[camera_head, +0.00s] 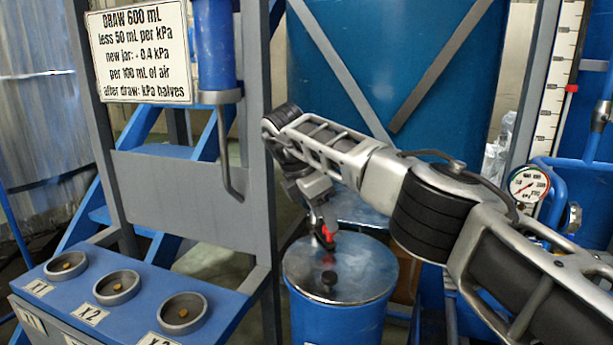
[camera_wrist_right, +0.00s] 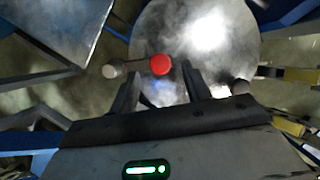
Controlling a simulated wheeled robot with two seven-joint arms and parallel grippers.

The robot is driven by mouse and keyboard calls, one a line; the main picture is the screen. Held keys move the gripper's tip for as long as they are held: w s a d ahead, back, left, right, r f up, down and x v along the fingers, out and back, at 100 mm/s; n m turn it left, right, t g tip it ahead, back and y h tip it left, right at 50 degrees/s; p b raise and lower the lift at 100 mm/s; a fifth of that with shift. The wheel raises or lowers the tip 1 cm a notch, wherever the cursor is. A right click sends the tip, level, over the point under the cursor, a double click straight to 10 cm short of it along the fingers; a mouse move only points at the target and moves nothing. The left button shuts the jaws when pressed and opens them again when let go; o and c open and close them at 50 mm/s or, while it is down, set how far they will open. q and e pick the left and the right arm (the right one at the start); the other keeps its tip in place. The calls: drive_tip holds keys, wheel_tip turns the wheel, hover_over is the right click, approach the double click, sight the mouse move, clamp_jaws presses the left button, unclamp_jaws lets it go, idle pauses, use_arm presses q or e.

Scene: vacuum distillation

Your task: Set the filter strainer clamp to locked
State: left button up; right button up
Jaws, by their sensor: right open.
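A blue drum (camera_head: 340,318) with a round metal lid (camera_head: 355,272) stands at the lower middle of the head view. A small red knob (camera_head: 328,233) shows at the lid's far side, and I take it as part of the clamp. In the right wrist view the red knob (camera_wrist_right: 160,64) has a grey rod end (camera_wrist_right: 115,69) to its left. My right gripper (camera_head: 321,216) points down just above the knob. Its open fingers (camera_wrist_right: 161,76) lie on either side of the knob in that view; I cannot tell if they touch it. My left gripper is not in view.
A blue bench (camera_head: 140,310) with several round sockets is at the lower left. A grey frame (camera_head: 195,190) stands left of the drum, and a pressure gauge (camera_head: 529,185) is at the right.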

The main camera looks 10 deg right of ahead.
use_arm(q)
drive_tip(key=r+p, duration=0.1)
drive_tip(key=p, duration=0.1)
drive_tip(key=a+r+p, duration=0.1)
drive_tip(key=p, duration=0.2)
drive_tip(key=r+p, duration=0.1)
drive_tip(key=p, duration=0.2)
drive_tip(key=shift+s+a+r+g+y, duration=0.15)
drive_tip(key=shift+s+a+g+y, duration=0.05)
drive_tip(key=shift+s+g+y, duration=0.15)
use_arm(e)
drive_tip(key=v, duration=1.3)
drive_tip(key=shift+r, duration=0.25)
drive_tip(key=shift+a, duration=0.1)
